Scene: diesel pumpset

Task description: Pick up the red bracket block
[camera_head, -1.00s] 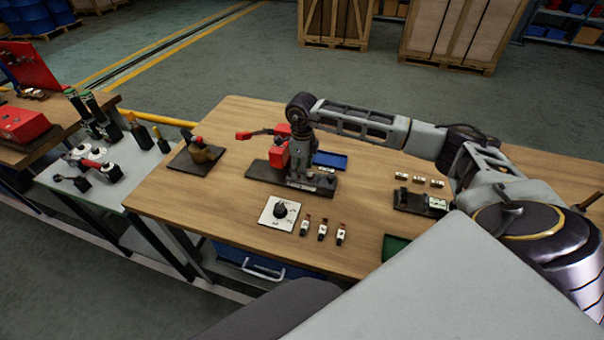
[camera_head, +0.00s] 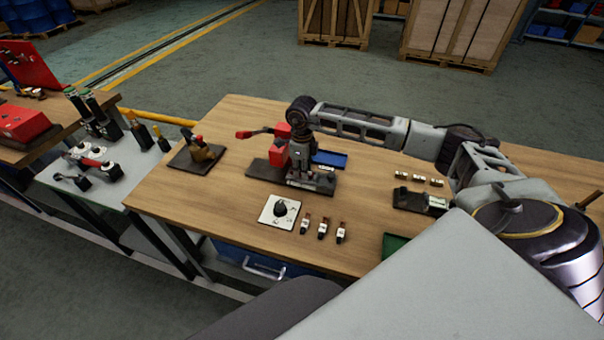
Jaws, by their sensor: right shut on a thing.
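The red bracket block (camera_head: 279,156) is at the far middle of the wooden table, over a dark base plate (camera_head: 257,170). A red lever-like part (camera_head: 254,133) sticks out to its left. My right gripper (camera_head: 301,182) points straight down at the block's right side, low over the plate. It is shut on the block, but the arm and fingers hide the contact. I cannot tell whether the block is clear of the plate. My left gripper is not in view.
A blue tray (camera_head: 330,159) lies just behind the gripper. The dark holder (camera_head: 410,199) is at right. Bare table lies between.

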